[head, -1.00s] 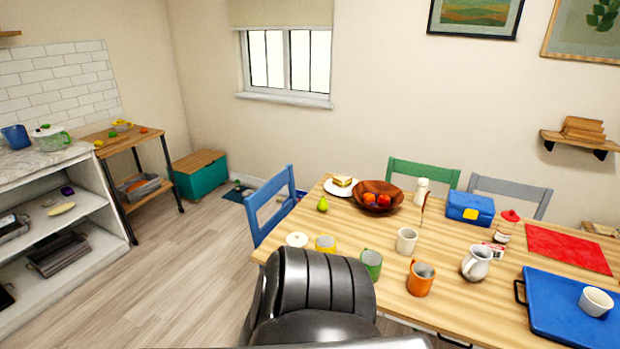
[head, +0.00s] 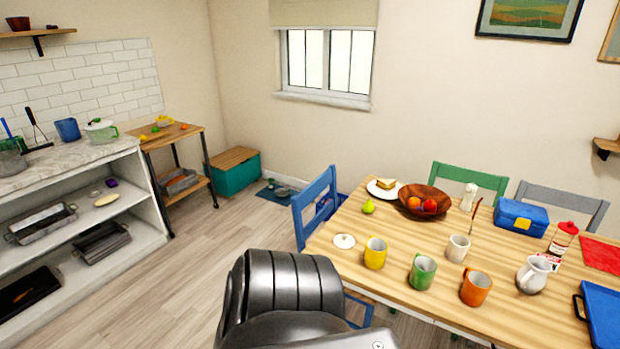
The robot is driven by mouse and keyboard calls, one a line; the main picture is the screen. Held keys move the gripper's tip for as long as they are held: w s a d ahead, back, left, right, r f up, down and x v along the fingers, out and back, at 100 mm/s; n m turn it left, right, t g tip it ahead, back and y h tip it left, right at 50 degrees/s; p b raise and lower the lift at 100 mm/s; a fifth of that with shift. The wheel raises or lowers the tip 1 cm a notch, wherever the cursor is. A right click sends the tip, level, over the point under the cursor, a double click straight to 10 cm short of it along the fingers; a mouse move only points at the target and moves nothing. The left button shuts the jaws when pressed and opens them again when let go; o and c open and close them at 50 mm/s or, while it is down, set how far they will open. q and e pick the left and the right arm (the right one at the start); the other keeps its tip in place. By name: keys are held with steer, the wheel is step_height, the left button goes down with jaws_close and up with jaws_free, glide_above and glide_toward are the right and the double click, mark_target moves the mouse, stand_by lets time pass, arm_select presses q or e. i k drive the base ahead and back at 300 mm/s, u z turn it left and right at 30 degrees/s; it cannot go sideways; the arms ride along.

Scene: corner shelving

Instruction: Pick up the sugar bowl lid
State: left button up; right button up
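A small round white lid with a knob (head: 344,241), which looks like the sugar bowl lid, lies on the wooden dining table (head: 400,258) near its left edge. It is just left of a yellow mug (head: 375,254) and apart from it. No sugar bowl is clearly visible now. A dark ribbed arm part of mine fills the bottom middle, in front of the table's near left corner. Neither of my grippers shows, so I cannot see whether they hold anything.
A green mug (head: 422,272), an orange mug (head: 475,288) and a white pitcher (head: 534,275) stand to the right. A fruit bowl (head: 411,196) is farther back. A blue chair (head: 315,207) touches or nearly touches the table's left side. The floor (head: 200,270) left of it is clear.

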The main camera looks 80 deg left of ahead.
mark_target(342, 242)
steer(key=u, duration=1.6)
